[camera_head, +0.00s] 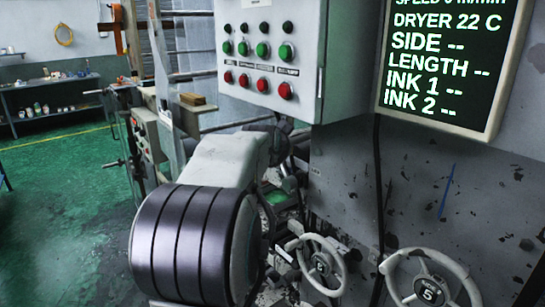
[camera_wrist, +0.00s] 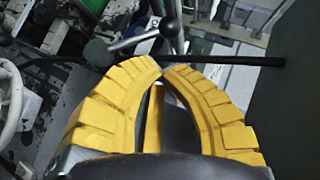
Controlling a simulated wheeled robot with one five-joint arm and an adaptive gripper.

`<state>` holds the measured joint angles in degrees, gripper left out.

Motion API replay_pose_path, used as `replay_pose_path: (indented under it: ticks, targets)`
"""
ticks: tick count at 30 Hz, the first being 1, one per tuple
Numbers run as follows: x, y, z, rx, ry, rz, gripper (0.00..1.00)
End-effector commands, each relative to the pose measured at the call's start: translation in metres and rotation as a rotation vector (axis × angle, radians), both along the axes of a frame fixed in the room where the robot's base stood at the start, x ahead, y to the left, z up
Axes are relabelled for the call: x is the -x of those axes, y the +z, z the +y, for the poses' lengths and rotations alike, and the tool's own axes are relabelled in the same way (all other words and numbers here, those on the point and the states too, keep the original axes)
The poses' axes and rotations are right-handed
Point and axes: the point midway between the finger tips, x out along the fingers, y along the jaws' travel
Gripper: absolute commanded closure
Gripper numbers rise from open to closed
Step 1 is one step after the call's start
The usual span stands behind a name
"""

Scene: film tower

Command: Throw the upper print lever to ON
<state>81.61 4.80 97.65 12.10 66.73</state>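My gripper (camera_wrist: 163,70) shows in the wrist view with two yellow ribbed fingers, their tips together and nothing seen between them. The lever slants slightly and looks apart from the fingers. I cannot tell whether it is the upper print lever, and no ON mark is readable. In the head view my arm covers much of the machine's middle, and my gripper cannot be made out there.
A control box (camera_head: 270,50) with green and red buttons and a dark display (camera_head: 447,65) are above. Two handwheels (camera_head: 322,265) (camera_head: 430,288) stick out at lower right. A long black rod (camera_wrist: 240,60) crosses behind the fingers. Green floor (camera_head: 60,190) is open at left.

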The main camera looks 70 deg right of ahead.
Motion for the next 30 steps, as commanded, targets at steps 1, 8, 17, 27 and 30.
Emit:
replay_pose_path:
  ticks: [1,8,17,27,30]
  targets:
    - [0.001,0.001,0.009,0.001,0.000,0.000,1.00]
    - [0.005,0.001,0.035,0.001,0.000,0.000,1.00]
    - [0.007,0.000,0.049,0.000,0.000,0.000,1.00]
    - [0.007,0.000,0.050,0.000,0.000,0.000,1.00]
    - [0.007,0.000,0.050,0.000,0.000,0.000,1.00]
